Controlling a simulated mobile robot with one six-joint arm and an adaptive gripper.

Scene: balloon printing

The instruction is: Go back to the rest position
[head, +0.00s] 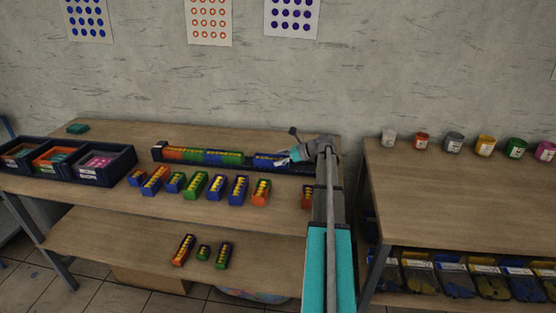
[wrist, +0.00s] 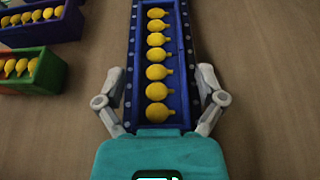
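My gripper (head: 298,155) is over the right part of a long dark rail (head: 157,151) on the left table. In the wrist view my gripper (wrist: 160,75) is open, one finger on each side of the rail, with a small gap showing on both sides. A blue block (wrist: 157,132) with a row of yellow balloon shapes lies in the rail between the fingers. This blue block (head: 268,160) also shows just left of my gripper in the head view. My arm hides part of the rail's right end.
Several coloured blocks (head: 195,185) stand in a row in front of the rail. Dark bins (head: 108,163) stand at the left. A lower shelf (head: 120,240) holds 3 more blocks. A second table (head: 450,190) at the right carries several paint pots (head: 453,142).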

